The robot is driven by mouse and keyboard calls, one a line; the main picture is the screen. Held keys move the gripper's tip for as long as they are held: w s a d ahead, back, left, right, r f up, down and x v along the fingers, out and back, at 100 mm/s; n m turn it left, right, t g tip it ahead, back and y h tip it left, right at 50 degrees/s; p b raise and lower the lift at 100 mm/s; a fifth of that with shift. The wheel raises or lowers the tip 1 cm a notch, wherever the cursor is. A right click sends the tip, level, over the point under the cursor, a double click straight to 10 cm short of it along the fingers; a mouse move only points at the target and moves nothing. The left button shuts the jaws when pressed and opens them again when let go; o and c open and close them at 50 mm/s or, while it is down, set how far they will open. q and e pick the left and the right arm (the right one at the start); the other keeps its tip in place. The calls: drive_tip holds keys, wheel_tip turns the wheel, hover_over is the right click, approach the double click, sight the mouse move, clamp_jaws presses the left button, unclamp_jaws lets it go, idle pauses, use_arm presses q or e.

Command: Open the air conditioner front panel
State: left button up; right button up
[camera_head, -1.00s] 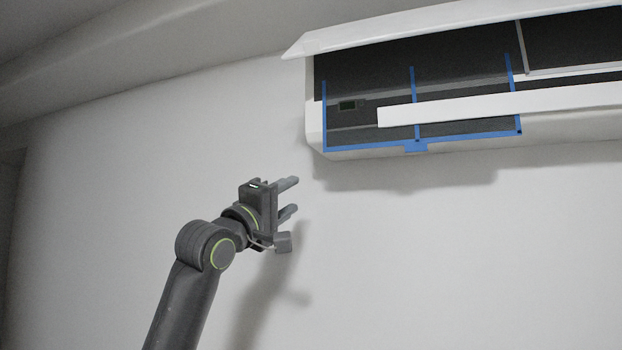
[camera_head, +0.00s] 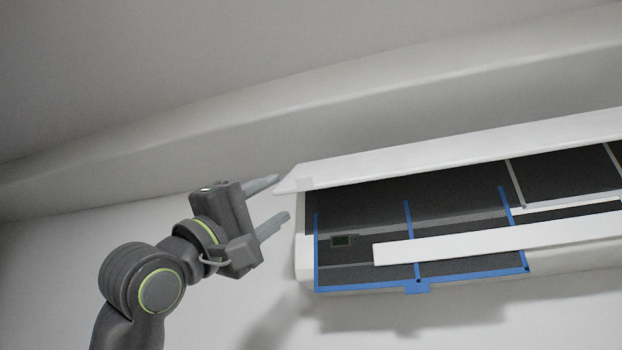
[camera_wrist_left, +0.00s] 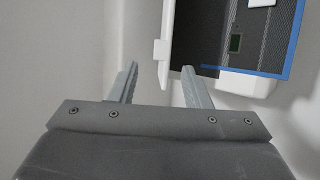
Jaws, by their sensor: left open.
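The white air conditioner front panel (camera_head: 440,153) is swung up and stands out from the top of the unit, in the head view. Under it the dark interior shows, with a blue-framed filter (camera_head: 360,288) and a small green display (camera_head: 343,240). My left gripper (camera_head: 282,199) is open and empty, just left of the panel's left end, its fingers pointing right toward the panel corner. In the left wrist view the open fingers (camera_wrist_left: 158,85) show with the panel edge (camera_wrist_left: 161,50) just ahead, near the right finger. Whether they touch is unclear. My right gripper is not in view.
A white horizontal louver strip (camera_head: 490,240) crosses the front of the unit. The wall below and left is bare. The ceiling edge (camera_head: 250,120) runs above the unit, with free room between.

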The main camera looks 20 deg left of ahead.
sight(303, 181)
use_arm(q)
drive_tip(key=p+x, duration=0.6)
drive_tip(key=x, duration=0.3)
drive_tip(key=shift+r, duration=0.2)
drive_tip(key=shift+p+x, duration=0.45)
drive_tip(key=shift+x, duration=0.3)
drive_tip(key=shift+w+f, duration=0.1)
clamp_jaws()
